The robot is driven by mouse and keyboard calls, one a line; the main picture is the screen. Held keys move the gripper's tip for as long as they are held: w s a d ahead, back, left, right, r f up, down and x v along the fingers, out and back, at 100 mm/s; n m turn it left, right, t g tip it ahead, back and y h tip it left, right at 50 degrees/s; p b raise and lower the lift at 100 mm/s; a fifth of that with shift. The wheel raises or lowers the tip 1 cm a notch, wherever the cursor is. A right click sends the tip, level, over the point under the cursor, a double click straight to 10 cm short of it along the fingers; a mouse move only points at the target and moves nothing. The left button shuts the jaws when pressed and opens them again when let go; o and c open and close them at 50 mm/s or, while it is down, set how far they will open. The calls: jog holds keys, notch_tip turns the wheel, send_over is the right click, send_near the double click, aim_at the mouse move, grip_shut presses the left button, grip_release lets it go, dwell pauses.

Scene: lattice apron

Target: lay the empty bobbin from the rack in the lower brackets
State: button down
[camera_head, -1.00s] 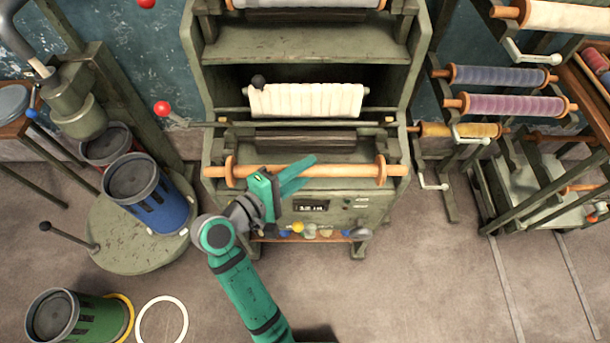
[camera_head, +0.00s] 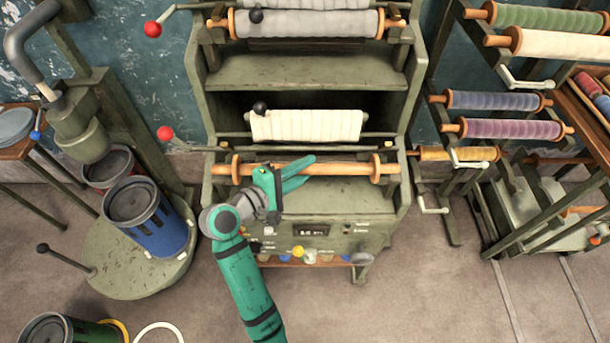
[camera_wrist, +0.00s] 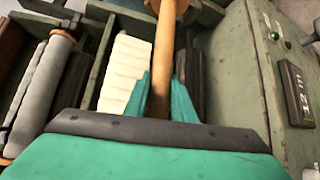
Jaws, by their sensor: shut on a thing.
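The empty bobbin, a bare orange-brown wooden rod with round flanges (camera_head: 340,168), lies level across the front of the grey-green machine (camera_head: 330,205) in the head view. My gripper (camera_head: 300,175) is shut on it left of its middle. In the wrist view the bobbin's rod (camera_wrist: 163,65) passes between the two teal fingers (camera_wrist: 160,100). The bobbin's ends are close to the machine's side frames. I cannot tell whether they touch the lower brackets, which are hard to make out.
A white wound roll (camera_head: 306,125) sits in the machine just behind the bobbin. A grey roll (camera_head: 308,23) is higher up. A rack of coloured bobbins (camera_head: 510,129) stands at the right. A blue bin (camera_head: 150,225) stands on a round base at the left.

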jog(key=shift+w+d+f, duration=0.1)
jog(key=shift+w+f, duration=0.05)
jog(key=shift+w, duration=0.9)
jog(key=shift+w+f, duration=0.1)
jog(key=shift+w, duration=0.9)
jog(key=shift+s, duration=0.15)
jog(key=shift+s, duration=0.1)
jog(key=shift+f, duration=0.25)
jog(key=shift+f, duration=0.8)
